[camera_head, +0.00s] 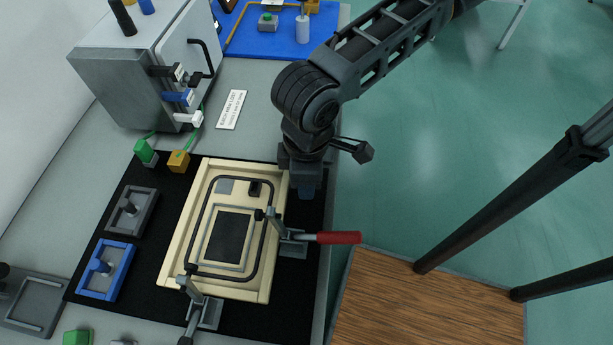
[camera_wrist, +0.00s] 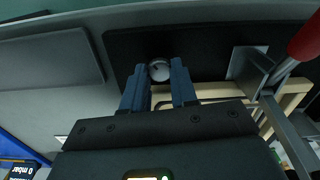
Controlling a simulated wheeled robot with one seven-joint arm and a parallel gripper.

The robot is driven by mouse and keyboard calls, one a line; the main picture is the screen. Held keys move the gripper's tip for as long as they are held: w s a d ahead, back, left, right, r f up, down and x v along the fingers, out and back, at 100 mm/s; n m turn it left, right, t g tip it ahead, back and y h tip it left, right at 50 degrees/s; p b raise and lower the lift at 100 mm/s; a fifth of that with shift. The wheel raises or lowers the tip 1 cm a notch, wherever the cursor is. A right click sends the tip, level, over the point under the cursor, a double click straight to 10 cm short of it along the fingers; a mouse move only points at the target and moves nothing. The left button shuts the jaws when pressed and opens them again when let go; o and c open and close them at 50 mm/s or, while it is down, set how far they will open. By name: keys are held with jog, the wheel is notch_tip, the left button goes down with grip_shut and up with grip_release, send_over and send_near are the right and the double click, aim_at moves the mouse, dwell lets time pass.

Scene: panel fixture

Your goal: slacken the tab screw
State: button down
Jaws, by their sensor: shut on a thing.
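The tab screw (camera_wrist: 159,70) shows in the wrist view as a small round pale-grey head with a dark mark on it. It sits between the two fingertips of my gripper (camera_wrist: 159,80), with a blue finger against each side. My gripper is shut on it. In the head view my gripper (camera_head: 306,190) points down at the upper right corner of the pale wooden panel frame (camera_head: 182,235). The screw is hidden there behind my gripper and wrist.
A toggle clamp with a red handle (camera_head: 338,238) juts out just below my gripper, and it shows close at the right in the wrist view (camera_wrist: 305,40). Another clamp (camera_head: 205,312) holds the frame's lower edge. A grey cabinet (camera_head: 120,75) stands at the upper left.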

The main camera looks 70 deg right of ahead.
jog(key=n, duration=0.4)
jog(key=shift+n+p, duration=0.35)
jog(key=shift+n, duration=0.05)
jog(key=n, duration=0.3)
jog(key=shift+n+p, duration=0.3)
jog(key=shift+p, duration=0.1)
jog(key=n+p, duration=0.1)
jog(key=n, duration=0.2)
jog(key=shift+n+p, duration=0.55)
jog(key=shift+n, duration=1.45)
jog(key=c, duration=1.2)
grip_release()
jog(key=shift+o, duration=0.2)
